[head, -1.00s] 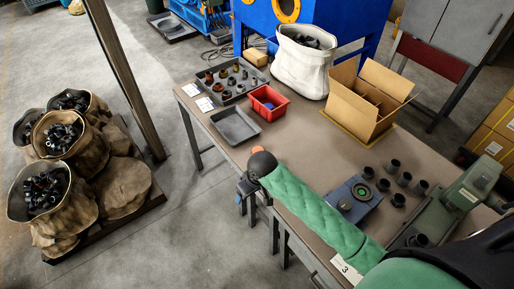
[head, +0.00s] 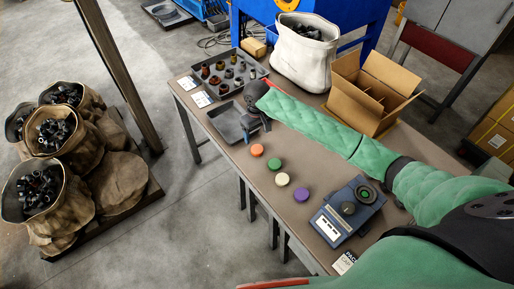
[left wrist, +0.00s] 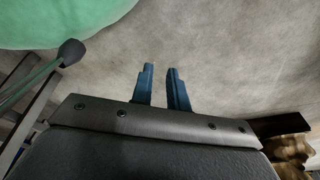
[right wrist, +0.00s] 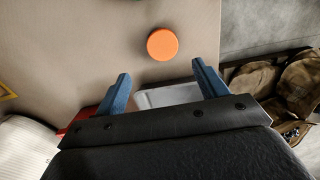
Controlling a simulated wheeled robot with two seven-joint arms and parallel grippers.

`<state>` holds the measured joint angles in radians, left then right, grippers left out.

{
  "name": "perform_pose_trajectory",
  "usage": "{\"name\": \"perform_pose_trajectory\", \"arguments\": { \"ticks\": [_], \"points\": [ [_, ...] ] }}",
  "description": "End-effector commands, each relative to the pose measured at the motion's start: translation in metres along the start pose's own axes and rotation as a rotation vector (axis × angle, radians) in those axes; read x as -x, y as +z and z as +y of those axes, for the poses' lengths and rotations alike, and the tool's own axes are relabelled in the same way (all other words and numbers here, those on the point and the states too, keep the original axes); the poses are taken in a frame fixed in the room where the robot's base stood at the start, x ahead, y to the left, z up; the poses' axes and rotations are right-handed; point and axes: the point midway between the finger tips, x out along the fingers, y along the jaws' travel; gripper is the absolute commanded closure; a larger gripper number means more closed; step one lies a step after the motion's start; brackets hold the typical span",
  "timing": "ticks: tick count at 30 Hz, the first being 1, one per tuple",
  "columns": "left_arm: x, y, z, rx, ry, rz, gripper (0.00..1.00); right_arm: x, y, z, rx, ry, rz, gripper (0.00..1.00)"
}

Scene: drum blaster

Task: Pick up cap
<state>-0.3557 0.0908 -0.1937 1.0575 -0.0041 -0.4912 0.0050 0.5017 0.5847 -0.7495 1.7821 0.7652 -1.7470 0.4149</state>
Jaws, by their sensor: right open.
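Several round caps lie in the middle of the table: an orange cap (head: 257,150), a green cap (head: 274,164), a cream cap (head: 282,180) and a purple cap (head: 301,195). My right gripper (head: 250,132) points down near the grey tray, just beyond the orange cap. In the right wrist view its fingers (right wrist: 162,87) are spread and empty, and the orange cap (right wrist: 162,44) lies ahead of them, apart from them. My left gripper shows only in the left wrist view (left wrist: 160,75). Its fingers stand a small gap apart with nothing between them, over the grey floor.
An empty grey tray (head: 226,122) and a tray of small parts (head: 212,84) are at the table's far left. A white bag (head: 303,62) and an open cardboard box (head: 346,100) stand behind my right arm. A blue device (head: 334,225) sits at the near edge.

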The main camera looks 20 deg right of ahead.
Motion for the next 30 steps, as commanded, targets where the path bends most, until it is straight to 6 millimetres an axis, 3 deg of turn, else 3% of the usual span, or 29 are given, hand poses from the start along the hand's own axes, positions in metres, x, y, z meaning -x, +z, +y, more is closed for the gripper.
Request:
{"name": "perform_pose_trajectory", "arguments": {
  "ticks": [7, 10, 12, 22, 30],
  "points": [
    [-0.002, 0.026, -0.014, -0.007, -0.012, -0.021, 0.84, -0.021, 0.001, -0.001, 0.001, 0.0, -0.002, 0.28],
    [-0.001, 0.027, -0.014, -0.006, -0.011, -0.019, 0.84, -0.026, 0.002, -0.002, 0.001, -0.001, -0.002, 0.28],
    [-0.003, 0.027, -0.003, -0.002, -0.002, -0.017, 0.84, -0.031, 0.003, -0.003, 0.001, 0.0, -0.003, 0.28],
    [-0.002, 0.081, 0.0, -0.002, 0.001, -0.056, 0.84, -0.065, 0.004, -0.006, 0.0, 0.0, -0.001, 0.28],
    [-0.003, 0.089, -0.001, -0.002, 0.001, -0.059, 0.84, -0.074, 0.004, -0.006, 0.001, 0.001, 0.001, 0.28]
  ]
}}
